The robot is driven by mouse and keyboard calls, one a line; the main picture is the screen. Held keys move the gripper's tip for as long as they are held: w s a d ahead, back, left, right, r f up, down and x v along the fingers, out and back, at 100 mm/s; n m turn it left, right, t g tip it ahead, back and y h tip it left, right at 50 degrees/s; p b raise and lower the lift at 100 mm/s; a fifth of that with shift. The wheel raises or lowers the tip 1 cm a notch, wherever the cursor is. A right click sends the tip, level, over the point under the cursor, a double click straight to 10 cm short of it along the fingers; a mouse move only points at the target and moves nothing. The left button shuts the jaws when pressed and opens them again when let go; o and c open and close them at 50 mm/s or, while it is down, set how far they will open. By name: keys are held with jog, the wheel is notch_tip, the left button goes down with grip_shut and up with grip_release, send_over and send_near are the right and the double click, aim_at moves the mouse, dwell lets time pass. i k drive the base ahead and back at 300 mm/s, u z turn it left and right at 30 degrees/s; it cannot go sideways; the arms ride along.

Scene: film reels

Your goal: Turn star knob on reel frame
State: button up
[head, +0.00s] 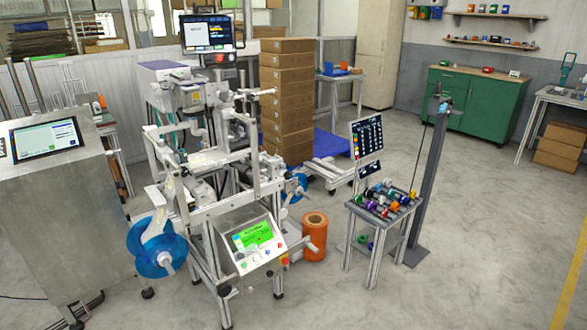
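The reel frame (205,225) is a grey and white metal machine stand left of the middle in the head view. A blue reel (148,262) with a pale hub (164,258) is mounted low on its front left side. A second blue reel (296,184) shows on its right side, partly hidden by the frame. A star knob cannot be made out clearly at this size; the small pale part at the front reel's hub is too small to identify. My gripper is not in view.
A control panel with a green screen (256,236) tilts out of the frame's front. An orange roll (314,236) stands on the floor beside it. A small table (379,221) holds several coloured parts. A steel cabinet (70,215) stands at left. The floor (440,285) at front right is clear.

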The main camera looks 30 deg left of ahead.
aim_at(288, 175)
jog(key=u, duration=0.65)
jog(key=i, duration=1.05)
jog(key=u, duration=0.8)
jog(key=i, duration=0.2)
jog(key=u, duration=0.3)
